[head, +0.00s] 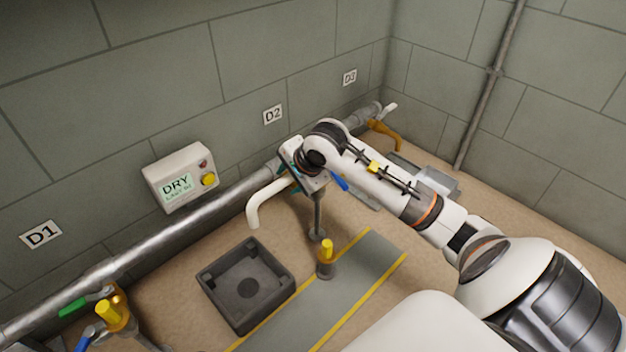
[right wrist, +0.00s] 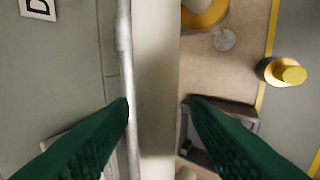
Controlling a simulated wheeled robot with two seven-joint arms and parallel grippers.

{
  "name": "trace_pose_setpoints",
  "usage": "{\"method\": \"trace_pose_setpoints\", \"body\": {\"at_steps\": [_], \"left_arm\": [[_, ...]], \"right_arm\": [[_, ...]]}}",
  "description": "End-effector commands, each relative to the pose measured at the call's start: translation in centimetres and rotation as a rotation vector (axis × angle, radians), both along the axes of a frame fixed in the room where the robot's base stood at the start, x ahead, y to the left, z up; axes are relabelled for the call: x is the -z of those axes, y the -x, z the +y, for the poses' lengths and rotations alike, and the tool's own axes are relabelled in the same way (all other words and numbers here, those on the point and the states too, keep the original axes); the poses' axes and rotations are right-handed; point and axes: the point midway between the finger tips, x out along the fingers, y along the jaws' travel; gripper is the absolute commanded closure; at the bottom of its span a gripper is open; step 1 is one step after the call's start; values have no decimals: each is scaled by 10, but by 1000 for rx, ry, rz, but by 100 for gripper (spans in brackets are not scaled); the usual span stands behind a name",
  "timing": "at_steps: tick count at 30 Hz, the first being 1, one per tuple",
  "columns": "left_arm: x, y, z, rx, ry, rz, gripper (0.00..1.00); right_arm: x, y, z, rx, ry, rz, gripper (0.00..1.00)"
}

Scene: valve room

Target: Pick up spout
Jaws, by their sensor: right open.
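The cream-white spout (head: 262,203) is a bent tube at the pipe near the D2 label, its lower end hanging above the floor by a dark square basin. My right gripper (head: 282,177) is at its upper part and hides where it joins the pipe. In the right wrist view the spout (right wrist: 157,85) shows as a broad, blurred pale bar running between my two green fingers. My right gripper (right wrist: 160,106) is open, with a finger on each side and gaps visible at the tips. My left gripper is not in view.
The dark basin (head: 247,322) is below the spout. A yellow-topped post (head: 326,258) stands right of it. The metal pipe (head: 135,252) runs along the wall under a "DRY" box (head: 181,178). Blue-handled and green-handled fittings (head: 75,307) are at lower left.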

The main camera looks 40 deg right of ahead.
Motion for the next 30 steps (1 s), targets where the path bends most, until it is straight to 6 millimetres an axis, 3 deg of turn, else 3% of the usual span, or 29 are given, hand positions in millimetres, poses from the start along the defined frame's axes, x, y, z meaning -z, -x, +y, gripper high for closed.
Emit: {"method": "trace_pose_setpoints", "body": {"at_steps": [8,17,30], "left_arm": [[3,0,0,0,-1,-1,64],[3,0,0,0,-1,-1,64],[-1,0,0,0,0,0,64]], "right_arm": [[3,-3,0,1,1,-1,56],[3,-3,0,1,1,-1,100],[-2,-3,-1,0,2,-3,100]]}}
